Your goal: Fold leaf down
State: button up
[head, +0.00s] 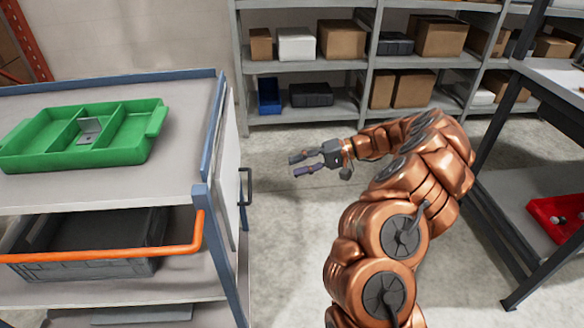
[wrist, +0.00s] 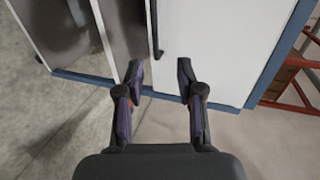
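A white leaf panel (head: 228,165) stands upright against the right side of the cart (head: 180,180), its face seen at a steep angle. A dark handle (head: 246,187) sticks out from that side. In the wrist view the panel (wrist: 220,45) fills the upper middle, with the handle (wrist: 154,30) near the top. My gripper (head: 294,165) is to the right of the panel, pointing at it, with a gap between them. Its fingers are apart and empty, as the wrist view also shows (wrist: 160,70). The panel's hinge and any support cannot be made out.
A green divided tray (head: 60,150) with a small metal part lies on the cart top. An orange bar (head: 150,250) crosses the cart's front, before a dark crate (head: 120,225). Shelves with boxes (head: 340,40) stand behind; a workbench (head: 550,75) is at right. Floor between is clear.

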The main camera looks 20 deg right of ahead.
jog(key=v, duration=0.9)
jog(key=shift+s, duration=0.1)
dwell(0.3)
jog(key=s+a+r+n+g, duration=0.15)
jog(key=a+r, duration=0.25)
jog(key=a, duration=0.4)
jog(key=s+a+r+n+g, duration=0.1)
jog(key=a+r+n+g, duration=0.15)
jog(key=a, duration=0.55)
jog(key=s+a+r+g+h, duration=0.2)
jog(key=s+a+g+h, duration=0.15)
jog(key=s+a, duration=0.6)
jog(key=s+a+f+n+h, duration=0.1)
jog(key=s+h, duration=0.1)
jog(key=s, duration=0.3)
jog(key=s+a+f+h, duration=0.1)
jog(key=s+a+h, duration=0.15)
jog(key=s, duration=0.25)
jog(key=s+d+f+m+h, duration=0.1)
jog(key=s+d+f+h, duration=0.25)
jog(key=s, duration=0.25)
jog(key=s+d+f+h, duration=0.2)
jog(key=s+d, duration=0.2)
jog(key=s, duration=0.2)
notch_tip(320, 180, up, 22)
jog(key=s+t+p, duration=0.1)
jog(key=p, duration=2)
jog(key=shift+s+r, duration=0.2)
jog(key=shift+s, duration=0.05)
